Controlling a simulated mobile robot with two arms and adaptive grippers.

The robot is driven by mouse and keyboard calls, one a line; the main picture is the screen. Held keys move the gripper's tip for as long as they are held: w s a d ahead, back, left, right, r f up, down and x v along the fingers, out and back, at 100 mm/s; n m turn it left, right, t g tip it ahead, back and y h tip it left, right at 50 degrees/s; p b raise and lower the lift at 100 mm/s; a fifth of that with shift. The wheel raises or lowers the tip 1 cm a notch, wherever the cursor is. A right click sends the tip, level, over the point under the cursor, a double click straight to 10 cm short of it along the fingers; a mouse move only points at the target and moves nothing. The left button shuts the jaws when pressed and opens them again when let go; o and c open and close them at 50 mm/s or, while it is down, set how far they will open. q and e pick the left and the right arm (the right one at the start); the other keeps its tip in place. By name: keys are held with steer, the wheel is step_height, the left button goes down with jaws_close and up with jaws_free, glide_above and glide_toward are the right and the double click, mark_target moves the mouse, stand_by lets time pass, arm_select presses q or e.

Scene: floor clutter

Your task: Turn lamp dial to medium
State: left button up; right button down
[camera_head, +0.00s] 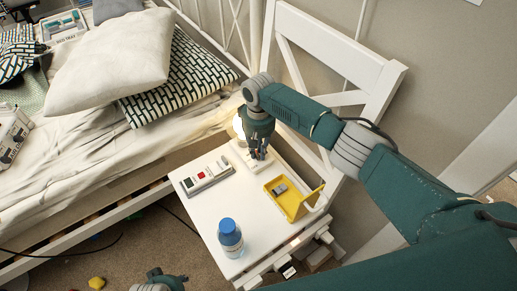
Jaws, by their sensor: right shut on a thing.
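A lit lamp (237,126) stands at the back of a white bedside table (205,212), partly hidden behind my right arm. Its pale base (239,158) lies on the tabletop. My right gripper (258,156) points down at the base, with its fingers shut on the lamp dial. The dial is hidden between the fingers, so its setting cannot be read. Part of my left arm's end (166,279) shows at the bottom edge, away from the table; its fingers cannot be made out.
On the table are a white box with coloured buttons (207,177), a blue-capped bottle (230,240) and an open yellow case (289,199). A bed with pillows (110,62) is left. A yellow object (97,283) lies on the floor.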

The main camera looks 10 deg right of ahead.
arm_select(q)
steer(key=shift+f, duration=0.25)
arm_select(e)
steer(key=c, duration=1.6)
jaws_free()
steer(key=shift+c, duration=0.2)
arm_select(q)
steer(key=shift+s, duration=0.1)
